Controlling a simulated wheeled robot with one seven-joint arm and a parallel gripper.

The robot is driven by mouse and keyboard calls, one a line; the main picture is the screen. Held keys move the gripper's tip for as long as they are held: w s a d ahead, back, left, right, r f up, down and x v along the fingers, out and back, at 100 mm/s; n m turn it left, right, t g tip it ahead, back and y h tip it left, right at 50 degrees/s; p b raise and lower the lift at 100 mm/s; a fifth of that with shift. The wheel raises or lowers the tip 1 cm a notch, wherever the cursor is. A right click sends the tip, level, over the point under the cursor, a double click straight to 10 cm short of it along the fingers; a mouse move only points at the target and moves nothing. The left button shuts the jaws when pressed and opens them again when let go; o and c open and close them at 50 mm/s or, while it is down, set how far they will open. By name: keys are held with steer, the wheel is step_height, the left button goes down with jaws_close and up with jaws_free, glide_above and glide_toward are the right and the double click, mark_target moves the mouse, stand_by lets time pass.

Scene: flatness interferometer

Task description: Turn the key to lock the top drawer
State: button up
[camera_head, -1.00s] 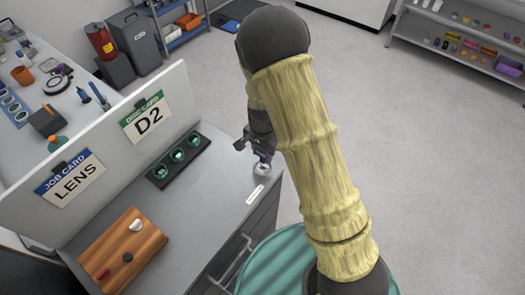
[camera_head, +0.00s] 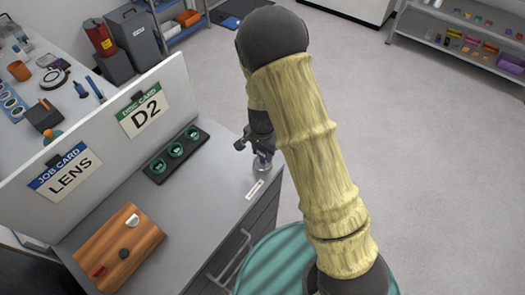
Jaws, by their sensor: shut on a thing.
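My gripper (camera_head: 262,157) points down at the right end of the grey cabinet top and is shut on a small piece at the round silver lock (camera_head: 261,168). The key itself is mostly hidden by the fingers, so its angle cannot be told. A small white label (camera_head: 255,189) lies just in front of the lock. The top drawer (camera_head: 252,222) is in the dark front face below the cabinet top, with a bar handle (camera_head: 230,262). The drawer looks flush with the front, though my arm and the teal round shape hide part of it.
A wooden board (camera_head: 140,250) with red, black and white knobs lies at the front left. A black holder (camera_head: 170,164) with green-lined cups stands behind it. A white partition with "LENS" (camera_head: 66,172) and "D2" (camera_head: 146,111) cards runs along the back. Open floor is at right.

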steer(key=shift+f+b, duration=0.9)
steer(key=shift+f, duration=0.4)
stand_by(0.5)
steer(key=shift+n, duration=1.7)
steer(key=shift+n+b, duration=0.3)
steer(key=shift+n, duration=1.4)
